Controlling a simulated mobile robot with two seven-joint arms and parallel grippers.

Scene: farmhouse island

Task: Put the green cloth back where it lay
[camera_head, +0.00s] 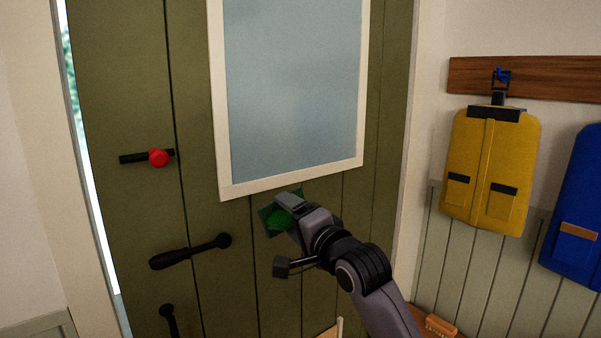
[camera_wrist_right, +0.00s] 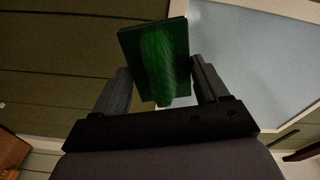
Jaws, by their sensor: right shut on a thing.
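The green cloth (camera_head: 275,219) is in my right gripper (camera_head: 290,203), held up in front of the green door, just below its window. In the right wrist view the cloth (camera_wrist_right: 155,60) looks like a flat dark green piece with a brighter green patch. It stands between the two fingers of the right gripper (camera_wrist_right: 163,88), which is shut on it. I cannot tell whether the cloth touches the door. My left gripper is in neither view.
The green door (camera_head: 200,100) has a white-framed window (camera_head: 290,90), a bolt with a red knob (camera_head: 158,158) and a black handle (camera_head: 190,252). A brush (camera_head: 440,326) lies low at the right.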

